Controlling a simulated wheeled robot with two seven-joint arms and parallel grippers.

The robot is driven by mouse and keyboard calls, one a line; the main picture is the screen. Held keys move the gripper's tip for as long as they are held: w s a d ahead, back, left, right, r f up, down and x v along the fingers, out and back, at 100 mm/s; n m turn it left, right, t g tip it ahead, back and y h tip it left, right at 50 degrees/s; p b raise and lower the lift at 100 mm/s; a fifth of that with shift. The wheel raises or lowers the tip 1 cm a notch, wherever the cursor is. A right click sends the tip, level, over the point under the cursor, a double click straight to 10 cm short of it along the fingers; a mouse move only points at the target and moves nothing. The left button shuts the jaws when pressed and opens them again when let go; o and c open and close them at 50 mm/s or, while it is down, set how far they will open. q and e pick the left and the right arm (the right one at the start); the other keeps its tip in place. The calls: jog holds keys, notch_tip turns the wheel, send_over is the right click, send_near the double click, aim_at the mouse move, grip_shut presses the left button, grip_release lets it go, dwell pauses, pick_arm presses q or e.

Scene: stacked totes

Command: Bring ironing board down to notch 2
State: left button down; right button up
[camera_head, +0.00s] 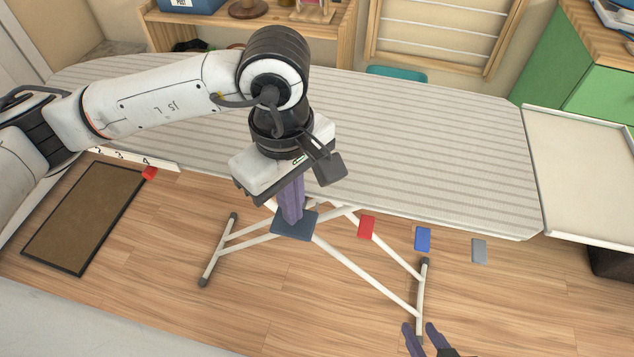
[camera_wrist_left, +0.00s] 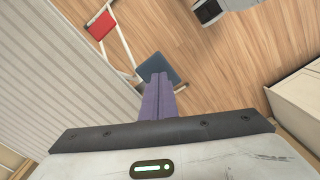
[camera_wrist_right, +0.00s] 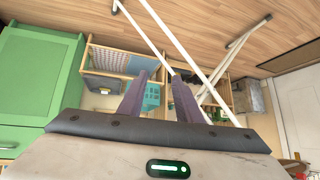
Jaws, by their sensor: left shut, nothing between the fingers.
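The striped ironing board (camera_head: 430,150) stands on crossed white legs (camera_head: 365,270). A white strip (camera_head: 130,158) at its left edge carries numbers, with a red marker (camera_head: 148,173) beside the 4. Below the board's near edge are a dark blue pad (camera_head: 295,225), a red pad (camera_head: 366,228), a blue pad (camera_head: 422,239) and a grey pad (camera_head: 479,251). My left gripper (camera_head: 291,216) is shut and empty, its tips at the dark blue pad, also in the left wrist view (camera_wrist_left: 157,67); contact is unclear. My right gripper (camera_head: 424,335) is open and empty near the right foot.
A brown mat (camera_head: 85,215) lies on the floor at left. A pale tray-like surface (camera_head: 585,175) adjoins the board's right end, near a green cabinet (camera_head: 570,80). A wooden shelf (camera_head: 210,32) stands behind. The right wrist view shows a white leg passing close to my right fingers.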

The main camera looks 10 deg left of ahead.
pick_arm(q)
jog(key=shift+f, duration=0.15)
pick_arm(e)
jog(key=shift+f, duration=0.15)
